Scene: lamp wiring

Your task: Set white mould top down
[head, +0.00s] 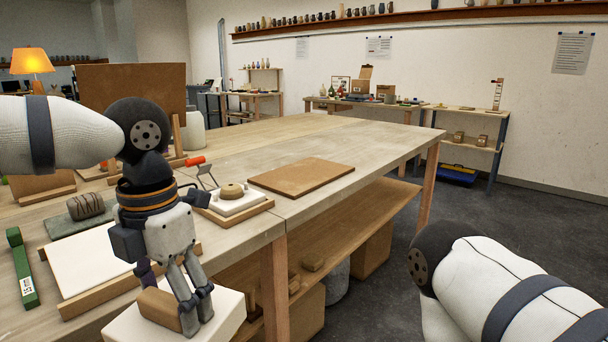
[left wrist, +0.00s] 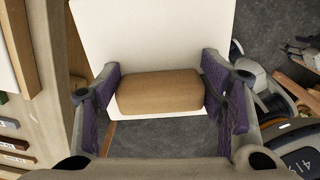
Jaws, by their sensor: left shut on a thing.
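The white mould top (head: 225,312) is a white slab with a wooden block handle (head: 158,309) on it. My left gripper (head: 186,312) is shut on this handle. In the left wrist view the handle (left wrist: 160,92) sits between the purple finger pads, with the white slab (left wrist: 150,35) beyond it. The mould top hangs in front of the table's near edge, with grey floor showing beside it. Another white slab (head: 92,262) with wooden edging lies on the table behind the gripper, partly hidden by my left arm. My right gripper is out of view; only my right arm shows.
The table's far right part is clear. An orange lamp (head: 32,62) stands at left.

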